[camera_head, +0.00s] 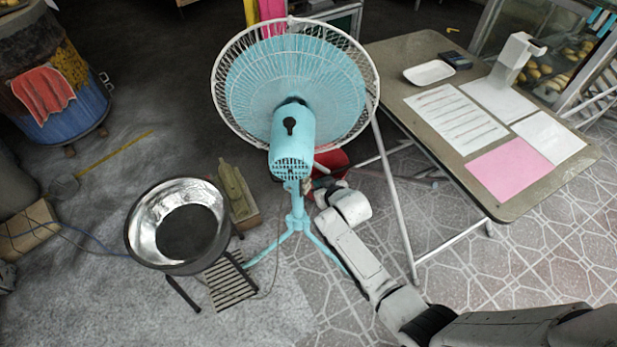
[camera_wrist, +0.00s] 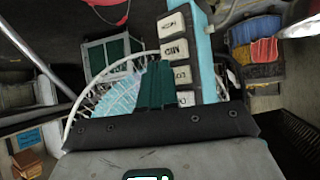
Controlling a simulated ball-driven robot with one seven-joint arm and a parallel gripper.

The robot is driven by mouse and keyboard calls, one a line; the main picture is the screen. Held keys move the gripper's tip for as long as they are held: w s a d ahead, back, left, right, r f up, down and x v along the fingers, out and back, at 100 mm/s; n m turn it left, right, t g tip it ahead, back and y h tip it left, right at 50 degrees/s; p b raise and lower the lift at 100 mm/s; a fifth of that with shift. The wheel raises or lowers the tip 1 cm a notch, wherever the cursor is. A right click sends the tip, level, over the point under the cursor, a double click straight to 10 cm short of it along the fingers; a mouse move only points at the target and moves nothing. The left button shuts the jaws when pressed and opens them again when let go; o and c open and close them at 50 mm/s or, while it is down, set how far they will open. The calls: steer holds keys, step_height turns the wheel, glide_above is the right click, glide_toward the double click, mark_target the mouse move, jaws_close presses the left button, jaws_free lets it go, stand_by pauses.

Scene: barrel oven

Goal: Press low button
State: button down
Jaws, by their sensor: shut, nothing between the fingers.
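A light-blue standing fan (camera_head: 293,130) with a white wire guard stands in the middle of the head view, its motor housing facing the camera. In the wrist view, its blue control panel (camera_wrist: 207,65) shows a column of white buttons. The MID button (camera_wrist: 175,49) has the low button (camera_wrist: 183,75) below it, whose label looks like "LO". Another button (camera_wrist: 186,98) is lower still, partly covered. My gripper (camera_wrist: 157,82) is shut and empty, its dark green fingers just left of the low button. I cannot tell if they touch it. In the head view the fingertips are hidden near the fan's post.
A metal bowl (camera_head: 180,225) stands left of the fan. A barrel oven (camera_head: 60,90) is at upper left.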

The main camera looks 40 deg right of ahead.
steer(key=shift+s, duration=0.1)
steer(key=shift+s+d+p, duration=0.2)
steer(key=shift+s+p, duration=0.5)
steer(key=shift+s, duration=0.1)
steer(key=shift+s+d+p, duration=0.15)
steer(key=shift+s+p, duration=0.5)
steer(key=shift+s, duration=0.1)
steer(key=shift+s+d+p, duration=0.2)
steer(key=shift+s+p, duration=0.5)
steer(key=shift+s, duration=0.1)
steer(key=s+a+r+n+g+y, duration=0.2)
steer(key=s+a+r+g+y, duration=0.15)
steer(key=s+a, duration=0.45)
steer(key=s+a+r+g, duration=0.2)
steer(key=s+a+r, duration=0.1)
steer(key=s+r, duration=0.3)
steer(key=s+a+r+n+g, duration=0.1)
steer(key=s+a+r+g, duration=0.2)
steer(key=s+r, duration=0.3)
steer(key=s, duration=0.4)
steer(key=shift+a+g, duration=0.35)
